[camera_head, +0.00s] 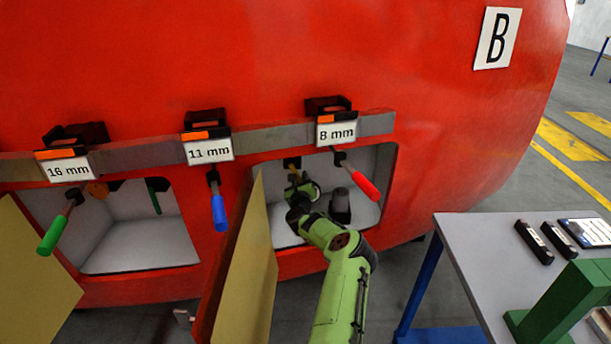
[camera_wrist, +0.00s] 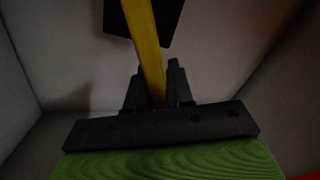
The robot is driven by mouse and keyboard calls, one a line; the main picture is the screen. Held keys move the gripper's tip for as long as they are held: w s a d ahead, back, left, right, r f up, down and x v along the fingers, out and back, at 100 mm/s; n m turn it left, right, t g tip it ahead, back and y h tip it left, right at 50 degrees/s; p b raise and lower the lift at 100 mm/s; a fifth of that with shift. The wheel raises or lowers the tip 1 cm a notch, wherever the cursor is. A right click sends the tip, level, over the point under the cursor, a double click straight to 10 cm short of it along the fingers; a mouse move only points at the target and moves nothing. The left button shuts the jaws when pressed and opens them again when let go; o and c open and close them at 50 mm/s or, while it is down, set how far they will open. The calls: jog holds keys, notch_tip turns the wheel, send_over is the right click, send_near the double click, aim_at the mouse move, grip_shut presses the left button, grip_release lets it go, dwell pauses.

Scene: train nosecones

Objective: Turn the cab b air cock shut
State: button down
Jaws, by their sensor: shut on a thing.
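The cab carries a "B" sign (camera_head: 495,38) on its red shell. The air cock's yellow handle (camera_head: 292,163) is inside the right-hand open compartment, mostly hidden by my arm in the head view. In the wrist view the yellow handle (camera_wrist: 143,35) comes down from a dark block (camera_wrist: 172,22), slightly tilted, and passes between my fingers. My gripper (camera_wrist: 157,85) is shut on the handle. In the head view my gripper (camera_head: 297,183) reaches into the compartment from the front.
An open yellowish door (camera_head: 248,270) stands just left of my arm. Red (camera_head: 365,186), blue (camera_head: 219,212) and green (camera_head: 53,236) handled tools hang from the rail. A dark cylinder (camera_head: 340,203) is right of my gripper. A table (camera_head: 470,240) stands at right.

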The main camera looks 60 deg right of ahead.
jog(key=shift+w+a+f+m+p, duration=0.2)
jog(key=shift+w+m, duration=0.25)
jog(key=shift+m, duration=0.4)
jog(key=shift+w+a+f+m+p, duration=0.15)
jog(key=shift+w+a+m+p, duration=0.2)
jog(key=shift+m, duration=0.55)
jog(key=shift+w+a+f+m+p, duration=0.15)
jog(key=shift+w+m, duration=0.35)
jog(key=shift+m, duration=0.35)
jog(key=c, duration=1.1)
grip_release()
jog(key=shift+r, duration=0.15)
jog(key=b+v, duration=0.1)
jog(key=v, duration=1.4)
jog(key=shift+s+a, duration=0.15)
jog(key=shift+a, duration=0.25)
